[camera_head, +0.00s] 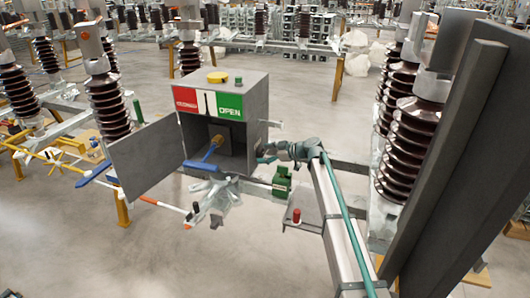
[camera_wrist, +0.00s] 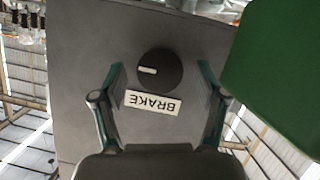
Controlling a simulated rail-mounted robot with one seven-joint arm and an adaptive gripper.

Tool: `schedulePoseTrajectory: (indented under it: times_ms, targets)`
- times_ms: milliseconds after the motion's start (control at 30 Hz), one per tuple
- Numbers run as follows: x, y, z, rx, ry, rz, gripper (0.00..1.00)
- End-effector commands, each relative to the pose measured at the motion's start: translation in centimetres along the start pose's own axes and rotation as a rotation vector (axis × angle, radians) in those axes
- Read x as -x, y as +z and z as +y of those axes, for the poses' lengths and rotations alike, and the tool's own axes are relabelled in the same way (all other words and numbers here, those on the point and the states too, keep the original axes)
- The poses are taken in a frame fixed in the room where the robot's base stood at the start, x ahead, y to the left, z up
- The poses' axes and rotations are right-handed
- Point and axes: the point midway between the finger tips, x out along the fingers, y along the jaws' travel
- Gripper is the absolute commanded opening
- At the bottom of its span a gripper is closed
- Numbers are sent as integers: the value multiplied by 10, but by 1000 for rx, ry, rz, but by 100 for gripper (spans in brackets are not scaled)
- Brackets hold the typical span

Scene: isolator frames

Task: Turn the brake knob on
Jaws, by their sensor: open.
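The brake knob (camera_wrist: 160,68) is a dark round dial with a short white mark on its left part, set on a grey panel (camera_wrist: 85,45). A white BRAKE label (camera_wrist: 153,103) sits just below it and reads upside down in the wrist view. My gripper (camera_wrist: 162,76) is open, with one teal finger left of the knob and one right, gaps on both sides; I see no contact. In the head view my gripper (camera_head: 266,154) is at the right side of the grey control box (camera_head: 255,105); the knob is hidden there.
A green block (camera_wrist: 280,75) fills the right of the wrist view, close to the right finger. The box's door (camera_head: 147,160) hangs open at left, with a blue handle (camera_head: 205,160) in front. Tall brown insulators (camera_head: 412,130) stand at right.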

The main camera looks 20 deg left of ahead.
Motion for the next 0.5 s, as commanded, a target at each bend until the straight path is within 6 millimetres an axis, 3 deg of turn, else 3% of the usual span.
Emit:
schedulePoseTrajectory:
  times_ms: [300, 500]
  targets:
    - [-3, 0, 0, 0, 1, 0, 73]
    - [-2, 0, 0, 0, 1, 0, 42]
